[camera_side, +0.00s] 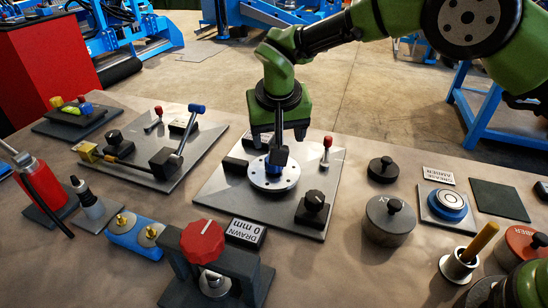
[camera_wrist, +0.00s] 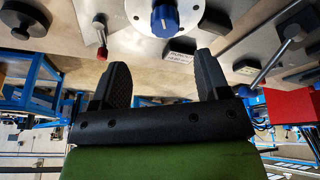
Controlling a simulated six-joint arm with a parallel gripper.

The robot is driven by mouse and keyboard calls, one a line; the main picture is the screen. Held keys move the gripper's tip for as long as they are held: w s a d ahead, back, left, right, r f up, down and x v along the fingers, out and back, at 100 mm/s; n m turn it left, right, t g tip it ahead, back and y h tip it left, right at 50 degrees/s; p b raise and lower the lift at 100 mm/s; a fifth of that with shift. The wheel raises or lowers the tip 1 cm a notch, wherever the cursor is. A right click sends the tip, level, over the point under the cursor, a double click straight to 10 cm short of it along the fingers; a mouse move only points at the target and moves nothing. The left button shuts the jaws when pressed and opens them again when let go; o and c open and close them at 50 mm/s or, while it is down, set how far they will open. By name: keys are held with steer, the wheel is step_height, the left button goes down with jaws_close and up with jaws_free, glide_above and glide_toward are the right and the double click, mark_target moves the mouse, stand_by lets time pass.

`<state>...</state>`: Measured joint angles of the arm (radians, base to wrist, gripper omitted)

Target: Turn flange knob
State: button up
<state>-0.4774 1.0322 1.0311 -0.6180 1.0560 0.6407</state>
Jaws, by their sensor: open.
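The flange knob (camera_side: 278,157) is dark blue and stands on a round silver flange (camera_side: 272,178) with holes, on a grey plate (camera_side: 225,188). My gripper (camera_side: 279,141) points down above the flange with its two dark fingers apart. The knob's top shows between and just below the fingers in the side view. In the wrist view the blue knob (camera_wrist: 165,19) lies beyond the tips of my gripper (camera_wrist: 162,62), roughly centred between them and not held. Part of the knob is hidden by the near finger in the side view.
On the same plate are a red-tipped lever (camera_side: 326,150) and a black knob (camera_side: 314,202). A blue-handled lever (camera_side: 196,110) stands on the left plate. A red knob (camera_side: 203,242) sits on a black bridge in front. A grey lidded pot (camera_side: 390,220) stands to the right.

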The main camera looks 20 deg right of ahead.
steer(key=w+f, duration=0.1)
steer(key=f, duration=0.2)
steer(key=w+f+m, duration=0.1)
steer(key=f, duration=0.2)
steer(key=w+f+m, duration=0.1)
steer(key=f, duration=0.1)
steer(key=shift+w+d+f+t, duration=0.1)
steer(key=shift+d+f+t, duration=0.2)
steer(key=shift+d+f, duration=0.1)
steer(key=c, duration=0.9)
